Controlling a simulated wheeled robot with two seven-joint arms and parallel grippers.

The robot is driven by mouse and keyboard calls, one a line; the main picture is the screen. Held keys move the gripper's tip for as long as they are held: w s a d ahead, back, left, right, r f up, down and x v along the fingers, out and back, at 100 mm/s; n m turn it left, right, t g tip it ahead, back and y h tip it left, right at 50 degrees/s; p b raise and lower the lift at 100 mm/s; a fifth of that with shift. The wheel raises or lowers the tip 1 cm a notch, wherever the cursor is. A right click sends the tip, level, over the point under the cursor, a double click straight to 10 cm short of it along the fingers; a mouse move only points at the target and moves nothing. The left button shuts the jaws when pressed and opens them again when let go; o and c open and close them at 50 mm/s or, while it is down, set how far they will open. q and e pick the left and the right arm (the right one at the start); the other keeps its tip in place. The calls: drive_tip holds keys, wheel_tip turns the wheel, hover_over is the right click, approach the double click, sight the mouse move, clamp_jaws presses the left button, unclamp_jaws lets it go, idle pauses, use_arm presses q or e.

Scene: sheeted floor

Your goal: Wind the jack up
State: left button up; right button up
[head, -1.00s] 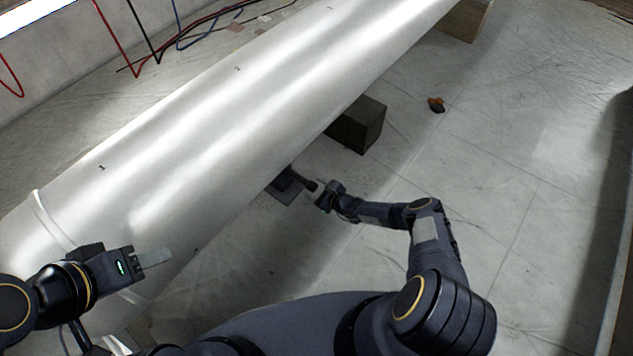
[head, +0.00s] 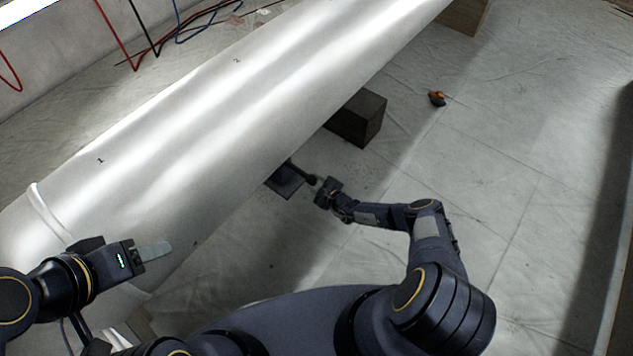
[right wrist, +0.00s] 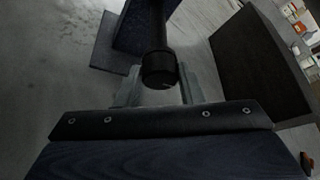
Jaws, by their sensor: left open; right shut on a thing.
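The jack (head: 285,180) stands on a square base plate on the floor under the near side of the large white cylinder (head: 230,90). Its upper part is hidden beneath the cylinder. My right gripper (head: 318,183) is at the outer end of the jack's dark handle (head: 303,172). In the right wrist view, the gripper's fingers (right wrist: 158,88) are shut on the round black end of the handle (right wrist: 158,68), with the jack body (right wrist: 138,28) and base plate (right wrist: 105,50) beyond. My left gripper (head: 153,252) is open and empty, in front of the cylinder's lower left part.
A dark block (head: 357,118) stands on the floor beside the jack, and a wooden block (head: 465,15) is under the cylinder's far end. A small orange and black object (head: 437,98) lies on the sheeted floor. Cables lie behind the cylinder. The floor to the right is mostly clear.

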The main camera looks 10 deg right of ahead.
drive_tip(key=m+g+y+b, duration=0.1)
drive_tip(key=b, duration=0.3)
drive_tip(key=m+g+y+b, duration=0.1)
drive_tip(key=m+b, duration=0.1)
drive_tip(key=b, duration=0.3)
drive_tip(key=m+g+y+b, duration=0.1)
drive_tip(key=b, duration=0.3)
drive_tip(key=shift+w+d+f+m+b, duration=0.2)
drive_tip(key=shift+w+d+m+b, duration=0.05)
drive_tip(key=shift+m+b, duration=0.15)
drive_tip(key=shift+r+p, duration=0.2)
drive_tip(key=shift+p, duration=0.2)
drive_tip(key=m+g+y, duration=0.1)
drive_tip(key=m+y, duration=0.1)
drive_tip(key=shift+w+d+m, duration=0.1)
drive_tip(key=shift+m, duration=0.2)
drive_tip(key=shift+d+m+y, duration=0.1)
drive_tip(key=shift+m+y, duration=0.3)
drive_tip(key=shift+m, duration=0.4)
drive_tip(key=o, duration=0.9)
drive_tip(key=shift+o, duration=0.2)
